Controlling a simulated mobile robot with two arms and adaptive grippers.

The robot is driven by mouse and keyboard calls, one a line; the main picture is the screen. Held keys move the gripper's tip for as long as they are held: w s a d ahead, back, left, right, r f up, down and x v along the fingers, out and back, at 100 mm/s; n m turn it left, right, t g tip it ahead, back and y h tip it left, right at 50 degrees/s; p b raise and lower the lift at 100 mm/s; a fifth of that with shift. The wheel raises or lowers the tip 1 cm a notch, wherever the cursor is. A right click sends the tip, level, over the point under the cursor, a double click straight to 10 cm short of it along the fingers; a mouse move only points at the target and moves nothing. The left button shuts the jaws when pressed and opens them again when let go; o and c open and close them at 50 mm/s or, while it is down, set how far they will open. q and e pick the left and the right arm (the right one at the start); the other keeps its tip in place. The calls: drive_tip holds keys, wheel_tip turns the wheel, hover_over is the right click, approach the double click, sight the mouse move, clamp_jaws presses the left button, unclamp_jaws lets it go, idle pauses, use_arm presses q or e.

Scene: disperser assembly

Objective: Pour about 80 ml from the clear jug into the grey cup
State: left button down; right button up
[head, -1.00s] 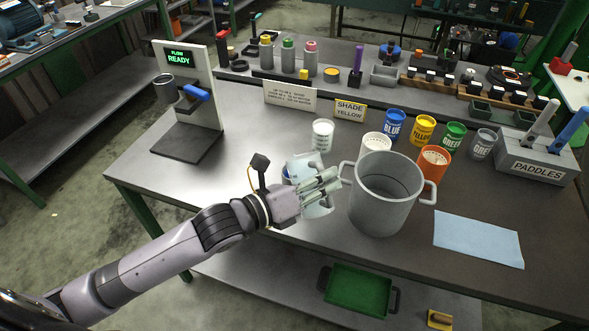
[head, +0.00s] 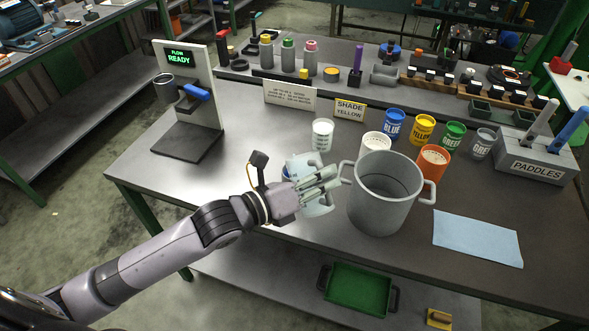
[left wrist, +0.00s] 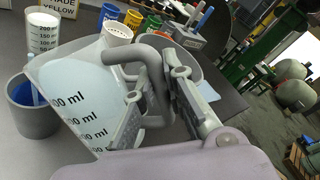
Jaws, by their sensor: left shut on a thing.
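The clear jug (left wrist: 85,110) has printed ml marks and is tilted, its lip toward the left in the left wrist view. My left gripper (left wrist: 150,100) is shut on the jug's handle. In the head view the left gripper (head: 322,184) hides much of the jug (head: 300,165). The grey cup (left wrist: 32,122) stands upright on the table under the jug's lip. A blue streak, seemingly liquid, runs from the lip area into the cup. My right gripper is out of view.
A big grey pot (head: 382,207) stands close right of my gripper. A white-filled measuring beaker (head: 322,136) is behind the jug. Several colour cans and a paddle holder (head: 535,160) stand at the back right. A blue cloth (head: 478,240) lies at the front right.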

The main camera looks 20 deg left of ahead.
sight(326, 202)
use_arm(q)
drive_tip(key=shift+w+a+r+n+p, duration=0.15)
drive_tip(key=shift+w+r+n+p, duration=0.05)
drive_tip(key=shift+r+n+p, duration=0.2)
idle(0.3)
drive_tip(key=shift+w+a, duration=0.1)
idle(1.5)
